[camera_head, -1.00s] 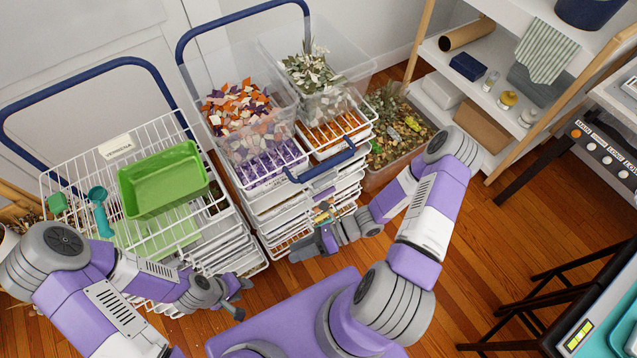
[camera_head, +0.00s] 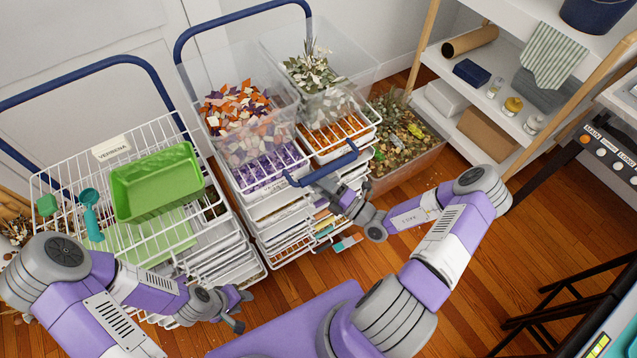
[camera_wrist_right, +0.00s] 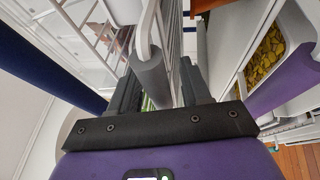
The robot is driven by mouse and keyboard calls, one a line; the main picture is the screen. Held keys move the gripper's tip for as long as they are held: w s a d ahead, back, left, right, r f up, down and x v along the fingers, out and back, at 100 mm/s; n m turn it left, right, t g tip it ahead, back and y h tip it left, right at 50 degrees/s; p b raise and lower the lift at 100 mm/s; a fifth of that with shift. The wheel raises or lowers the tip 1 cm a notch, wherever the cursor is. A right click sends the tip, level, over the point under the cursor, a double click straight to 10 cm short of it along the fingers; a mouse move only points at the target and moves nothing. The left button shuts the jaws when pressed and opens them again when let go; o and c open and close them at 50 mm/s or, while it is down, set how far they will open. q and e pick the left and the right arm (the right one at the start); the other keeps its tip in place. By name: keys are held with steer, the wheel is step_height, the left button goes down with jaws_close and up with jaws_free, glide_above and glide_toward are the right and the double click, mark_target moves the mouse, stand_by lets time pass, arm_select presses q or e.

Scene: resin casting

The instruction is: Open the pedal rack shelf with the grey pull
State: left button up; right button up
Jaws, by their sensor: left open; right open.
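The pedal rack (camera_head: 262,215) is a white wire rack with stacked shelves, in the middle of the head view. The grey pull (camera_wrist_right: 149,75) shows in the right wrist view, between the two fingers of my open right gripper (camera_wrist_right: 160,85). The jaws are not closed on it; I cannot tell whether a finger touches it. In the head view my right gripper (camera_head: 322,186) is at the rack's front, just below a blue pull (camera_head: 325,168), and the grey pull cannot be made out there. My left gripper (camera_head: 240,311) is open and empty, low in front of the left rack.
A purple pull (camera_wrist_right: 283,84) and a dark blue bar (camera_wrist_right: 45,60) flank the gripper in the right wrist view. A left wire rack (camera_head: 70,205) holds a green tray (camera_head: 158,183). A clear bin (camera_head: 405,150) stands right of the pedal rack.

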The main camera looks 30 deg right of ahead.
steer(key=shift+w+a, duration=0.15)
steer(key=shift+w, duration=0.05)
steer(key=shift+c, duration=0.3)
jaws_close()
